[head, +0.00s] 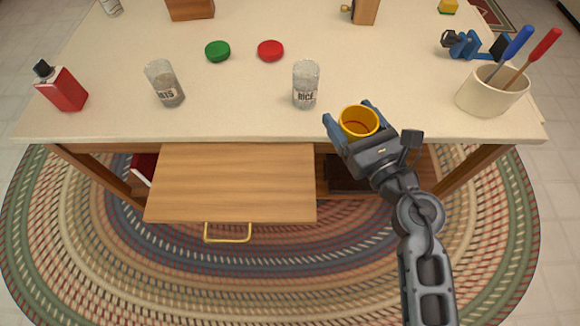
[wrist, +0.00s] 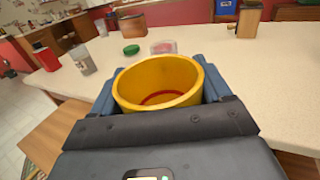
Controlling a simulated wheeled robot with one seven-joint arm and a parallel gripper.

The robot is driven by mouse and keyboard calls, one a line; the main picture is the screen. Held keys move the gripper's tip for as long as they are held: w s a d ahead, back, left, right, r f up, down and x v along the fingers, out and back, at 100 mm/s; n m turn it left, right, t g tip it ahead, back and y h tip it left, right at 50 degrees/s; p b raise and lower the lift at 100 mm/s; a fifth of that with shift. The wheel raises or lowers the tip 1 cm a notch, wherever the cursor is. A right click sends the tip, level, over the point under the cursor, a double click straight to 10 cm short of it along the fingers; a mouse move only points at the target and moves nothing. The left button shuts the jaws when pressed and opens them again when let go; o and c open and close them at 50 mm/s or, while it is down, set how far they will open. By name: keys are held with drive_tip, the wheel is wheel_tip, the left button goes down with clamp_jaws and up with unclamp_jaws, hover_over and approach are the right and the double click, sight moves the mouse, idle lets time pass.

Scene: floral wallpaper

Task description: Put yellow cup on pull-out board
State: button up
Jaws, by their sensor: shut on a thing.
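The yellow cup (head: 359,121) is in my gripper (head: 348,118), at the front edge of the table, right of the middle. The gripper's blue fingers are on both sides of the cup. In the wrist view the cup (wrist: 158,82) is upright, its open top showing a red ring inside. Whether its base touches the table is hidden. The wooden pull-out board (head: 232,182) sticks out below the table's front edge, left of my gripper, with a yellow handle (head: 228,236) at its front. The board's top is bare.
On the white table (head: 230,115) stand a jar labelled RICE (head: 306,84), another labelled jar (head: 165,84), a red bottle (head: 62,87) and a utensil crock (head: 491,91). Green (head: 217,50) and red (head: 271,50) lids lie farther back. An open shelf (head: 345,176) lies right of the board.

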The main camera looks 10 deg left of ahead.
drive_tip(key=s+a+n+g+y+b, duration=0.1)
drive_tip(key=s+a+n+g+y, duration=0.1)
drive_tip(key=a, duration=0.5)
drive_tip(key=s+a+n+g+y+b, duration=0.1)
drive_tip(key=s+a+n+g+y, duration=0.15)
drive_tip(key=a, duration=0.55)
drive_tip(key=b, duration=0.5)
hover_over(226, 182)
drive_tip(key=shift+g, duration=0.35)
drive_tip(key=shift+f, duration=5.8)
drive_tip(key=shift+f, duration=0.1)
drive_tip(key=shift+f, duration=0.15)
drive_tip(key=o, duration=1.1)
